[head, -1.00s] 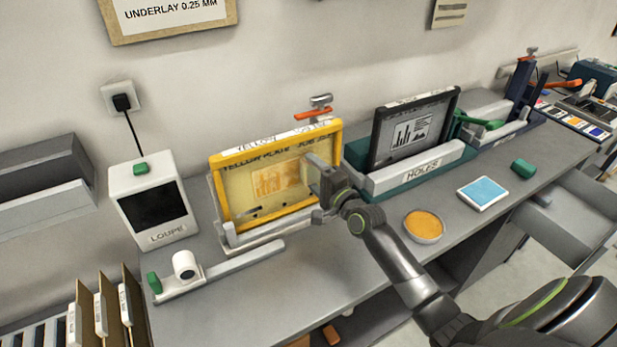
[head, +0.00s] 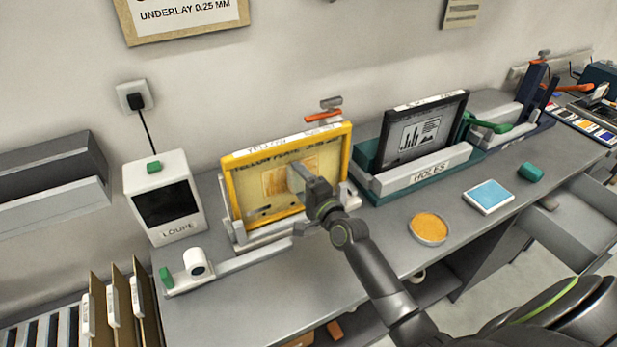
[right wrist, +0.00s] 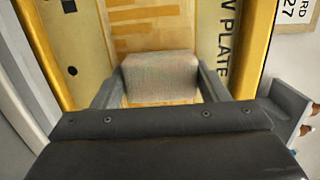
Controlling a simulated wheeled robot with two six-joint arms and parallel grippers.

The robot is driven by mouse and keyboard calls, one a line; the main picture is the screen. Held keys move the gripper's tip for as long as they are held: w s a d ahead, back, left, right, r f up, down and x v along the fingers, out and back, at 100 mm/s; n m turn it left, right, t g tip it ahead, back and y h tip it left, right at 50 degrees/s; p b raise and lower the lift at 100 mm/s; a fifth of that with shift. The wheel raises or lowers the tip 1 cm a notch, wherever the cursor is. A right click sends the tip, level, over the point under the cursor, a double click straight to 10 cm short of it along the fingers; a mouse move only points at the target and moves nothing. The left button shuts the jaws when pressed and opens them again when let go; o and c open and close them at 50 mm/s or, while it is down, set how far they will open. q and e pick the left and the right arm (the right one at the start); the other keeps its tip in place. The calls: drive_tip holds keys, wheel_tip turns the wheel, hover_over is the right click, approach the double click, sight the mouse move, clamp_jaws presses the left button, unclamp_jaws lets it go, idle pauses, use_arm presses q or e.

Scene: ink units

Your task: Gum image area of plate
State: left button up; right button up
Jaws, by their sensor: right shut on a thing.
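The yellow-framed plate (head: 238,203) stands upright in a light grey holder on the bench in the head view. A darker orange image area (head: 275,182) lies in the middle of its face. My right gripper (head: 300,178) is in front of the plate, over the right part of that image area. In the right wrist view, the gripper (right wrist: 160,85) is shut on a pale, cloth-like pad (right wrist: 160,76). The pad is at the image area (right wrist: 145,25); whether it touches is hard to tell. A round dish of orange stuff (head: 429,228) sits on the bench to the right. My left gripper is not in view.
A loupe box (head: 165,200) stands left of the plate. A black-framed plate in a HOLES fixture (head: 424,172) stands to the right. A blue pad in a white tray (head: 488,196) and a green block (head: 530,172) lie farther right.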

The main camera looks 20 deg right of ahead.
sight(263, 184)
drive_tip(key=shift+s+a+p, duration=0.1)
drive_tip(key=shift+a+p, duration=0.5)
drive_tip(key=shift+a, duration=3.5)
drive_tip(key=shift+d, duration=0.1)
drive_tip(key=shift+s, duration=0.55)
drive_tip(key=shift+s+d+b, duration=0.1)
drive_tip(key=shift+s+b, duration=0.2)
drive_tip(key=shift+s, duration=2.25)
